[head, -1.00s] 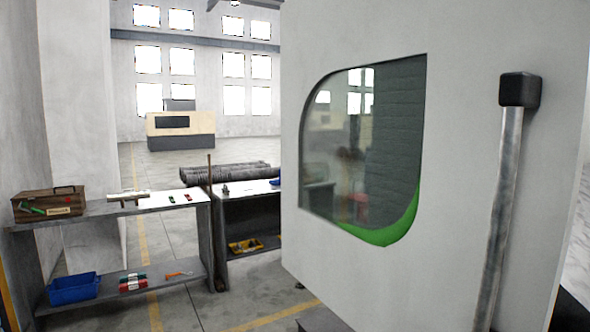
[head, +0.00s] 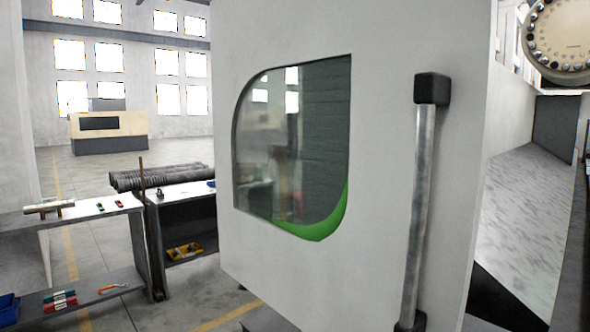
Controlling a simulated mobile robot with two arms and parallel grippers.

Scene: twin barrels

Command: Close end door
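A large white door (head: 385,190) with a dark window (head: 292,140) fills the middle of the head view. A green curved strip (head: 315,222) shows at the window's lower right. A vertical grey metal bar handle (head: 418,205) with black end mounts is fixed near the door's right edge. To the right of that edge, the machine's inside is open to view, with a sloping light metal panel (head: 522,225). Neither of my grippers is in view.
A round tool disc (head: 567,35) is at the upper right, inside the machine. Workbenches (head: 75,217) with small tools and a yellow bin (head: 184,251) stand at the left. Dark bars (head: 158,177) and a beige machine (head: 108,127) are behind. Grey floor lies between.

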